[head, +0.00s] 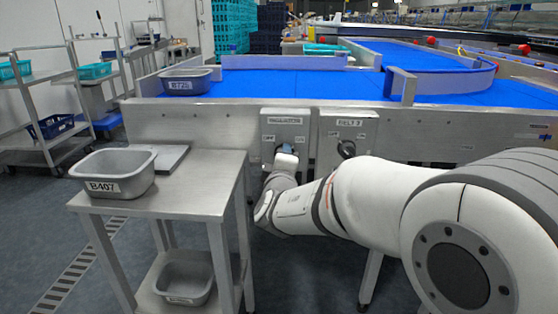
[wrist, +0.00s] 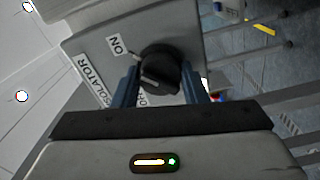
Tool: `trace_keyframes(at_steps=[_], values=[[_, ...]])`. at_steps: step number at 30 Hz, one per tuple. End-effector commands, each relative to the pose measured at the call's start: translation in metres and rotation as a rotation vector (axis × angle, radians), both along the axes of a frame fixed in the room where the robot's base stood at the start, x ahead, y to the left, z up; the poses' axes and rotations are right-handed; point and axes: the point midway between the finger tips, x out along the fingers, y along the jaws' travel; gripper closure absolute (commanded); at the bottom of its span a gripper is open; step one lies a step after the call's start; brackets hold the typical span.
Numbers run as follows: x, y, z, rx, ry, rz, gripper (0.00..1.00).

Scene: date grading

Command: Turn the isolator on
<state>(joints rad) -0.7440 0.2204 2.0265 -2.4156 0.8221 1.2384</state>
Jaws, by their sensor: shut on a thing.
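The isolator is a grey box (head: 284,122) on the front of the steel conveyor frame, labelled ISOLATOR at the top. Its black rotary knob (wrist: 160,66) shows in the wrist view, with an ON label beside it and a second label partly hidden by a finger. My gripper (wrist: 162,85) has its two blue fingers on either side of the knob, shut on it. In the head view my gripper (head: 287,150) covers most of the knob. I cannot tell for sure which label the knob points to.
A similar box labelled BELT 3 (head: 347,128) with a black knob stands just right of the isolator. A steel table (head: 190,190) with a grey tub marked B407 (head: 115,173) is close on the left.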

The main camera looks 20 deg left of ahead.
Motion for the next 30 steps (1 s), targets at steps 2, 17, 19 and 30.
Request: trace_keyframes(at_steps=[2, 17, 19, 30], values=[[-0.001, 0.0, -0.003, -0.001, 0.006, 0.0, 0.84], [-0.001, 0.0, -0.001, 0.0, 0.002, 0.0, 0.39], [-0.003, 0.0, 0.0, 0.0, 0.002, 0.0, 0.39], [-0.059, -0.013, 0.001, -0.001, 0.003, 0.003, 0.39]])
